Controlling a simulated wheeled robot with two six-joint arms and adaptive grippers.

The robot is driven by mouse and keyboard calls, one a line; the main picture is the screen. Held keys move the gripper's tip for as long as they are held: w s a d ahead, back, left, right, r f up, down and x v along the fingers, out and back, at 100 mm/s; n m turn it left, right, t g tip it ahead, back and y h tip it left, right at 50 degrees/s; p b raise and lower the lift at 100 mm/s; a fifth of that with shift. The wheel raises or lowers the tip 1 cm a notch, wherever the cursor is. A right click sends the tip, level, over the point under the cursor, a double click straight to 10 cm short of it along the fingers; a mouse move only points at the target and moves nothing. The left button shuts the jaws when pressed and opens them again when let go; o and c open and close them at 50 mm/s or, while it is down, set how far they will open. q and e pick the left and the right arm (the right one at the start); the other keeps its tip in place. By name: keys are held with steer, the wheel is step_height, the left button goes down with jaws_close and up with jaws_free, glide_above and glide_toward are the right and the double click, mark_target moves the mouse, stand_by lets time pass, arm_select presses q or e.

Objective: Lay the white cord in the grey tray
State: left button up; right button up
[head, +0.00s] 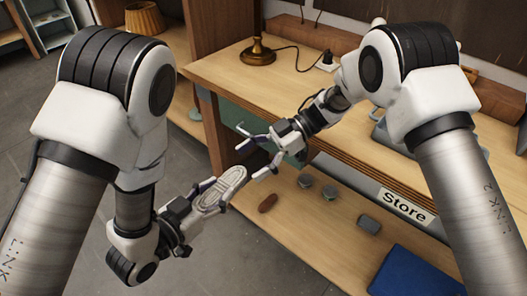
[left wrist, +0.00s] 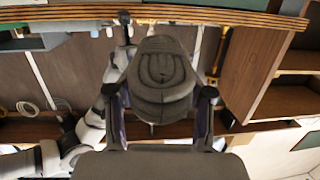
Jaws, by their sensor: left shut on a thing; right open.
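The white cord (head: 226,184) is a flat oval coil. My left gripper (head: 212,194) is shut on it and holds it in the air, in front of the bench's left end. In the left wrist view the coil (left wrist: 161,75) sits between the two fingers and looks grey in shadow. My right gripper (head: 250,152) is open and empty, its fingers spread just above and right of the coil. I cannot tell whether they touch it. A grey object (head: 381,131), possibly the grey tray, is on the bench top, mostly hidden behind my right arm.
A brass lamp base (head: 258,54) with a dark cord stands on the bench (head: 222,70). The lower shelf, labelled Store (head: 404,206), holds a brown oval piece (head: 267,203), several small grey pieces (head: 369,224) and a blue box (head: 418,273). A lampshade (head: 145,18) is behind. Floor at left is clear.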

mark_target(240, 169)
steer(key=x, duration=0.3)
steer(key=shift+s+a+f, duration=0.1)
steer(key=shift+s+a, duration=0.05)
steer(key=shift+a, duration=0.15)
steer(key=shift+c, duration=0.4)
arm_select(q)
steer(key=shift+o, duration=0.2)
arm_select(e)
steer(key=c, duration=1.2)
arm_select(q)
steer(key=o, duration=1.3)
